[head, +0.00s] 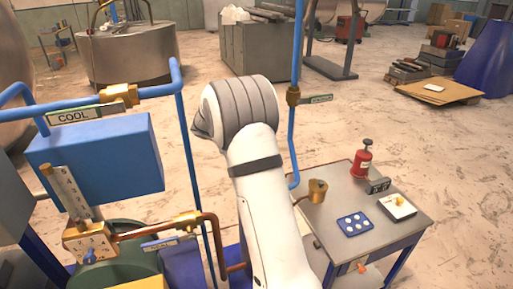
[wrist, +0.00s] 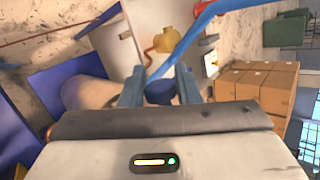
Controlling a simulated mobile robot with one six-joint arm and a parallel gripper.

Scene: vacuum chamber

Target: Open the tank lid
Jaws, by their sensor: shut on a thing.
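My gripper (wrist: 160,88) shows in the wrist view as two blue fingers, shut on a dark blue piece (wrist: 159,93) between them. I cannot tell whether this piece belongs to a tank lid. In the head view my arm rises through the middle and hides the gripper. A round steel tank (head: 135,62) stands at the back left of the head view.
Blue pipes with brass valves run close to my arm, one vertical pipe (head: 297,60) just right of it. A blue box (head: 105,160) is at left. A grey cart (head: 385,232) with small items stands at right. Cardboard boxes (wrist: 258,85) show in the wrist view.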

